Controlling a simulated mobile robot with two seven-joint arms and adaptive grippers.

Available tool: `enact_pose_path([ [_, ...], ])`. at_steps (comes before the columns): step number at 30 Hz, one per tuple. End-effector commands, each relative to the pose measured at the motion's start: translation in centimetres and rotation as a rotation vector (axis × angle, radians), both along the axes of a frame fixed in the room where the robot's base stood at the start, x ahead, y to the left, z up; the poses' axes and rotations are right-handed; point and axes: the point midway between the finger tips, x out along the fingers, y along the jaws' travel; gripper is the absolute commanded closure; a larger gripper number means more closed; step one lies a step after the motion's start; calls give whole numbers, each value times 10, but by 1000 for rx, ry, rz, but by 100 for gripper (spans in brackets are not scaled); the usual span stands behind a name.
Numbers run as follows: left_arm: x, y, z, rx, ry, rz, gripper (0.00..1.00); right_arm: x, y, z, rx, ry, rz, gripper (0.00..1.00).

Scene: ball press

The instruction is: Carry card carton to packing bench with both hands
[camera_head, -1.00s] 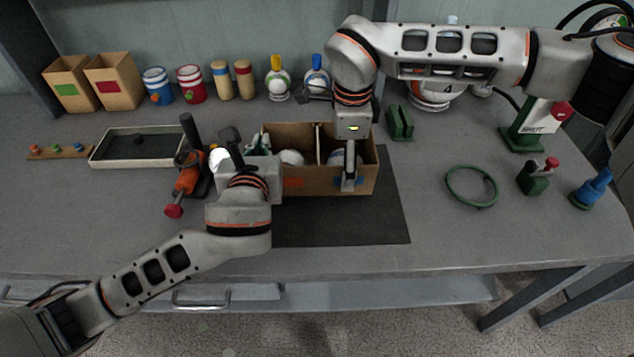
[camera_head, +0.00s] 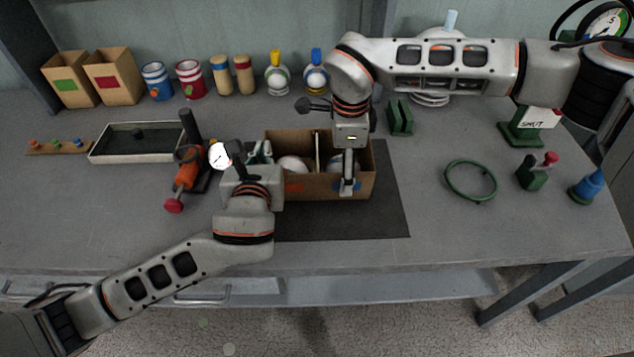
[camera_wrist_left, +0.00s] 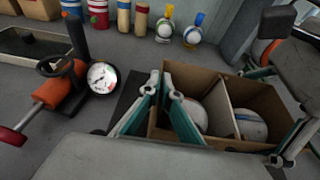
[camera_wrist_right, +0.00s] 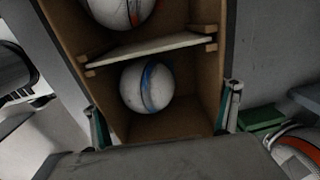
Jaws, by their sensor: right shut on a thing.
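The card carton (camera_head: 310,188) stands open-topped over the dark mat, with a divider and white balls inside; they show in the left wrist view (camera_wrist_left: 205,115) and right wrist view (camera_wrist_right: 147,87). My right gripper (camera_head: 347,172) is shut on the carton's right end, its fingers along opposite outer walls. My left gripper (camera_wrist_left: 163,92) is at the left end, fingers apart, one on each side of the left wall as far as I can tell; contact is unclear. I cannot tell whether the carton is clear of the surface.
The dark mat (camera_head: 395,215) lies under and right of the carton. A tray (camera_head: 120,155) is farther left. A green ring (camera_head: 470,195) lies right, with free bench between.

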Motion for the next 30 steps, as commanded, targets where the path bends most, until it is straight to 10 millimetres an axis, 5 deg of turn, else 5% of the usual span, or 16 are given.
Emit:
enact_pose_path([
  [4, 0, 0, -8, -1, -1, 0, 100, 0, 0, -8, -1, 0, 0, 37],
  [5, 0, 0, -8, -1, -1, 0, 93, 0, 0, -8, -1, -1, 0, 9],
  [6, 0, 0, -7, -2, -1, 1, 82, 0, 0, -8, -1, -1, 0, 0],
  [22, -3, -1, -7, -1, 1, -1, 79, 0, 0, -8, -1, -1, 0, 0],
  [30, -43, -1, 5, -4, 4, -3, 79, 0, 0, -8, -1, -1, 0, 0],
])
